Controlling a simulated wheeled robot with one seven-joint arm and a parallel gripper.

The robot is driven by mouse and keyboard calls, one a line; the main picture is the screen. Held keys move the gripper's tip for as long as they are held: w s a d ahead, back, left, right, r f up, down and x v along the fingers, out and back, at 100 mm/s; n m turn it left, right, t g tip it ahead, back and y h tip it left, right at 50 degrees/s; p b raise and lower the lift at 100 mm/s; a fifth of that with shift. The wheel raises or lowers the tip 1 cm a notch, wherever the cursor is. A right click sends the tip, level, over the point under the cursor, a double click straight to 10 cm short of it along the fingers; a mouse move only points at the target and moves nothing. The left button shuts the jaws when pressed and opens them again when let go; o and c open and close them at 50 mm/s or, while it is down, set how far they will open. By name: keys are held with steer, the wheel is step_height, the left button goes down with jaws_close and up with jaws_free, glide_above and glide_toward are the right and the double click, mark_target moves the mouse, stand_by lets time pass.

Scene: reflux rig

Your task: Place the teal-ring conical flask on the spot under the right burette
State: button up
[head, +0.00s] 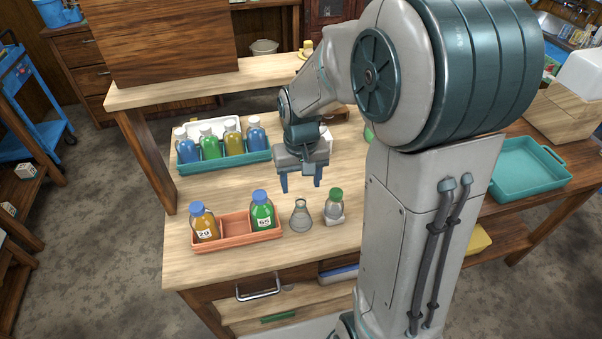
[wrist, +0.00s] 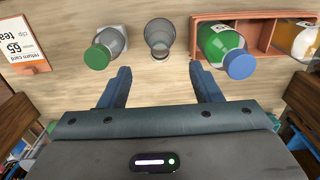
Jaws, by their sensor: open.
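A clear conical flask (head: 301,216) stands upright on the bench, between the coral tray and a green-capped bottle. A teal ring on it cannot be made out. It also shows in the wrist view (wrist: 159,36), ahead of the gap between my fingers. My gripper (head: 300,184) is open and empty, fingers pointing down, behind the flask in the head view. Both blue fingers (wrist: 160,72) show in the wrist view, apart from the flask. No burette or spot under one can be made out; my arm hides part of the bench.
A coral tray (head: 236,244) holds an orange bottle (head: 204,222) and a green bottle (head: 262,210) left of the flask. The green-capped bottle (head: 334,207) stands close right. A teal rack (head: 222,162) of several bottles stands behind. A teal tray (head: 528,170) lies far right.

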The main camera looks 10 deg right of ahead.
steer(key=s+d+r+t, duration=0.2)
steer(key=s+r+t, duration=0.1)
steer(key=s+r, duration=0.6)
steer(key=s, duration=0.4)
steer(key=shift+s, duration=0.25)
steer(key=shift+s+d+r, duration=0.1)
steer(key=shift+s, duration=0.35)
steer(key=shift+c, duration=2.4)
